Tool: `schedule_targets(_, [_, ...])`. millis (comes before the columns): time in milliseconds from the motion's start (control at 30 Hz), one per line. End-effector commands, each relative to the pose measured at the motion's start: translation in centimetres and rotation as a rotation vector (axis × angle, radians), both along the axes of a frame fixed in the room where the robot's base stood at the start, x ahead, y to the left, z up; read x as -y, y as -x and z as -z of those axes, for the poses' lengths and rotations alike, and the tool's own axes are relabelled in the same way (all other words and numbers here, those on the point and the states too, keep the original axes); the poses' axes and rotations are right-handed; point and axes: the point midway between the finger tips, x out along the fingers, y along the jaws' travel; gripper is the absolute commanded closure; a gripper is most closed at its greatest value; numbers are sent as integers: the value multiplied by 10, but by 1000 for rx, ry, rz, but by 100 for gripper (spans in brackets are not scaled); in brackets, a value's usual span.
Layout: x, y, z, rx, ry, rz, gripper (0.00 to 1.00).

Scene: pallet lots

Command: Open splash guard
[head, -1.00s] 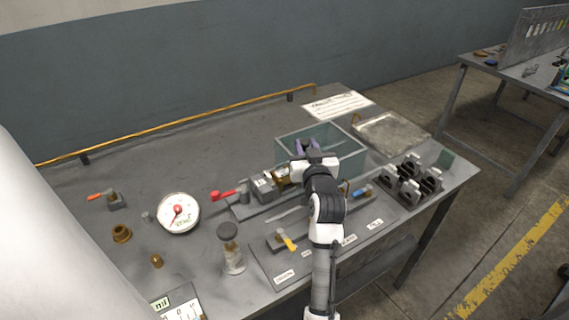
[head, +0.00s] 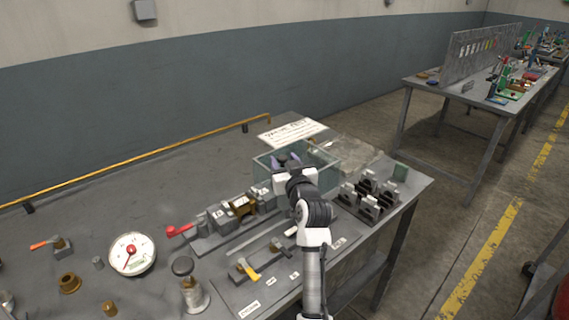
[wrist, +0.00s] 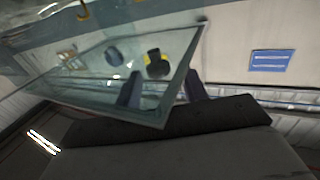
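The splash guard (head: 332,178) is a clear, greenish, box-like cover on the grey workbench, right of the valve row. My gripper (head: 288,161) is at its left part, with the fingers pointing toward the back. In the wrist view the guard shows as a tilted clear panel (wrist: 85,85) with a pale edge. My gripper (wrist: 163,90) has its two dark fingers well apart there. The left finger shows through the panel and the right finger is beyond its right edge. I cannot tell whether either finger touches the panel. My wrist hides the guard's lower front in the head view.
A row of valve blocks with a red handle (head: 177,231) lies left of the guard. A gauge (head: 132,253) and small fittings are at the left. The bench's back left is clear.

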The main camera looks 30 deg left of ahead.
Motion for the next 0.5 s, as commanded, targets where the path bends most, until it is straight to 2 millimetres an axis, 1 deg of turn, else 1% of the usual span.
schedule_targets(333, [0, 0, -1, 0, 0, 0, 51])
schedule_targets(433, [0, 0, -9, 2, 1, -1, 51])
schedule_targets(500, [0, 0, -20, 4, -1, -1, 51])
